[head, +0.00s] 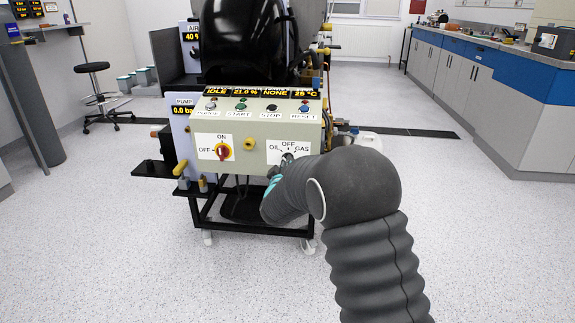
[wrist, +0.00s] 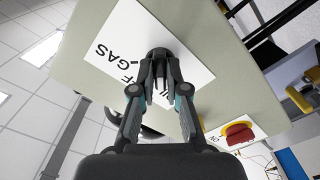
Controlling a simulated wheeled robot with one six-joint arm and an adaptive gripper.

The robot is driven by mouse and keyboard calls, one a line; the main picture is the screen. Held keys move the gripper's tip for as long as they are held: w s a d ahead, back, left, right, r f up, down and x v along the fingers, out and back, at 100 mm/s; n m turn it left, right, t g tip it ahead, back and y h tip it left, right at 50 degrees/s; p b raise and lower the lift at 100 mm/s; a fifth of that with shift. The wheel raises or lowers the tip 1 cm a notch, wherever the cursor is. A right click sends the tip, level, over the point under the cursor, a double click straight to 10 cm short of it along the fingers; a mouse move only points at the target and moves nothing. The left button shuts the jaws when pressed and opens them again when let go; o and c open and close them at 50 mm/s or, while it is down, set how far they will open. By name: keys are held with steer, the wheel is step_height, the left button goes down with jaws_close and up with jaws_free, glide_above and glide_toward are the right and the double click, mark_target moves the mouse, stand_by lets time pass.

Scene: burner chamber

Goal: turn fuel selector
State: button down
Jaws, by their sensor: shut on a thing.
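The fuel selector (wrist: 158,54) is a dark knob on a white plate (wrist: 118,58) of the panel, upside down in the wrist view. In the head view the plate (head: 296,145) reads OFF, OIL and GAS at the panel's lower right. My gripper (wrist: 160,75) is shut on the selector, a finger on each side of it. In the head view my gripper (head: 286,160) is at the plate, and my arm covers its lower part. The knob's pointer direction cannot be told.
Push buttons and displays line the top. A blue and white bench (head: 520,75) stands at the right; the floor between is clear.

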steer(key=shift+f+b, duration=0.1)
steer(key=shift+b, duration=0.25)
steer(key=shift+m+b, duration=4.15)
steer(key=shift+m, duration=0.15)
steer(key=c, duration=1.2)
jaws_free()
steer(key=s, duration=1.2)
steer(key=shift+a, duration=0.25)
